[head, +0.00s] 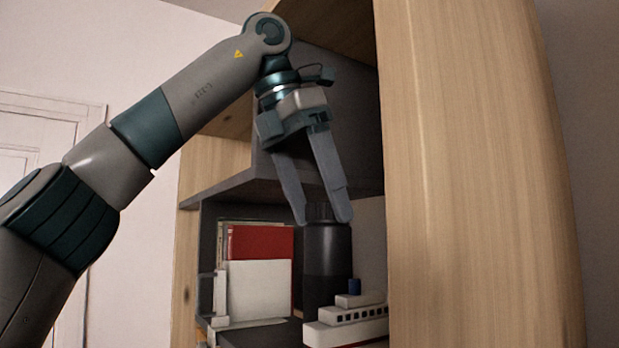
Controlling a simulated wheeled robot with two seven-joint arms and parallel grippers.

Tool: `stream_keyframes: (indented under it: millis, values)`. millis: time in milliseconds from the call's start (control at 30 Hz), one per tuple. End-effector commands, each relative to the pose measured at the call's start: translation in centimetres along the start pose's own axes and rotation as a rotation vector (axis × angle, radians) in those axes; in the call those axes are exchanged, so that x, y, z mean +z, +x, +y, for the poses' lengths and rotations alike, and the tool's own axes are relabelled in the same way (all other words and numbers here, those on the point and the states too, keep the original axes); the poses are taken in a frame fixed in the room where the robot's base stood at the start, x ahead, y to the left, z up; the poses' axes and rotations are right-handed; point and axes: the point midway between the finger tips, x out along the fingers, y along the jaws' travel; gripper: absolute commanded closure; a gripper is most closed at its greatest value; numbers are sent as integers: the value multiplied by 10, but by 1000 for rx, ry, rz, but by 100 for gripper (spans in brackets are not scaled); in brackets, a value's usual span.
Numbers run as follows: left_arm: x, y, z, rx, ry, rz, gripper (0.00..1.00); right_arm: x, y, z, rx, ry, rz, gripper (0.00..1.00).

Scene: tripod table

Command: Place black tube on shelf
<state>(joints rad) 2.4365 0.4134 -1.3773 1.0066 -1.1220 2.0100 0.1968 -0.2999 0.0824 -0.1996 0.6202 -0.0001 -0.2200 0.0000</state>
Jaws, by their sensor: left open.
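The black tube (327,266) stands upright inside the wooden shelf unit (478,190), on a dark lower shelf board (262,337). It stands between the books and a toy ship, and the ship hides part of its base. My left gripper (324,222) points down from above at the tube's top. Its fingers are apart; one fingertip is at the left of the tube's cap and the other overlaps the cap's right side. I cannot tell whether they touch it. My right gripper is not in view.
A white and red toy ship (345,324) stands in front of the tube. A red book (260,240) and a white book (258,291) stand left of it. A grey shelf board (228,190) lies left of the gripper. The thick wooden side panel closes the right.

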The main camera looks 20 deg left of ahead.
Motion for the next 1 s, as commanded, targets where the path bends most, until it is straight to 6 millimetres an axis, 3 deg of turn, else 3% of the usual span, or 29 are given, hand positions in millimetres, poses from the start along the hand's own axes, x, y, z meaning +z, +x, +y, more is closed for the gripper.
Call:
stream_keyframes:
  millis: [67,333,1000]
  values:
    - [0,-15,0,2,-3,-4,30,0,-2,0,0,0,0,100]
    - [0,-30,0,1,0,-1,30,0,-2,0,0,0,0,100]
    - [0,-33,0,-1,2,-3,30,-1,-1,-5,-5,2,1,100]
